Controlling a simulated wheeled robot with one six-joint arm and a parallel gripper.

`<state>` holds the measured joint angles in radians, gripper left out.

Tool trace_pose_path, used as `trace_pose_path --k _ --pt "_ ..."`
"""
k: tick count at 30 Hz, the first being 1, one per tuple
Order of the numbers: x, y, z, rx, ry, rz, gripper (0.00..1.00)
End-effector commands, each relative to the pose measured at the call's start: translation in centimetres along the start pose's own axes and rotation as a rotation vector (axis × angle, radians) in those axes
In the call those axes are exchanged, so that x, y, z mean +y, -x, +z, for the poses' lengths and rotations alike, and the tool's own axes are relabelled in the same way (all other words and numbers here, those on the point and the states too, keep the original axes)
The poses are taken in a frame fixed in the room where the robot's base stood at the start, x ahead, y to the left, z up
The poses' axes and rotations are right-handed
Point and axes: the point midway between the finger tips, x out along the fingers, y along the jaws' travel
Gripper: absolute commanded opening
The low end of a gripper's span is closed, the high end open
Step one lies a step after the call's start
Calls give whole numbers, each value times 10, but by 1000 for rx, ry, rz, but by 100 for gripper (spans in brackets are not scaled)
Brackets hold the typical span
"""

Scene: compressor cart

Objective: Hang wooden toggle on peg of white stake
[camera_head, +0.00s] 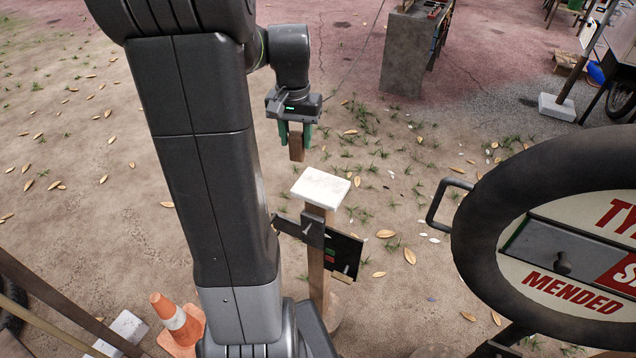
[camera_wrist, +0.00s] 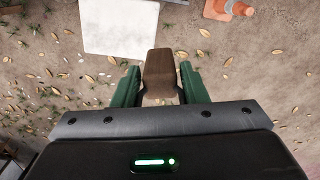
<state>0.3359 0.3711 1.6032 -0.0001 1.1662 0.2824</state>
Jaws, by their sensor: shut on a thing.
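My gripper (camera_head: 296,134) is shut on a brown wooden toggle (camera_head: 297,150), which hangs down from between the green fingers. The toggle also shows between the fingers in the wrist view (camera_wrist: 160,70). In the head view it is just above and left of a white, flat-topped cap (camera_head: 321,187) on a wooden post (camera_head: 317,262). The white cap also shows in the wrist view (camera_wrist: 118,25), beyond the toggle and apart from it in the picture. I cannot make out a peg, or tell whether this post is the white stake.
A dark box (camera_head: 343,254) is fixed to the post. A large black wheel-like ring around a lettered sign (camera_head: 575,285) fills the right. An orange cone (camera_head: 180,325) stands at lower left. A concrete block (camera_head: 405,55) stands behind. Leaf-strewn ground at left is open.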

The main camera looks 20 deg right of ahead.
Motion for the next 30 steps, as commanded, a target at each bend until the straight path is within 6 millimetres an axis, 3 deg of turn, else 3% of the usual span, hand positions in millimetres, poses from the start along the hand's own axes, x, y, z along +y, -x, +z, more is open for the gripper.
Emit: trace_pose_path --k 1,6,12,21,30 --pt "15 15 4 6 -41 -2 17" --pt "46 44 20 1 -126 -1 17" --pt "56 55 27 -1 -159 0 17" --pt "56 52 27 -3 -158 1 17" --pt "56 9 27 -4 -157 1 17"
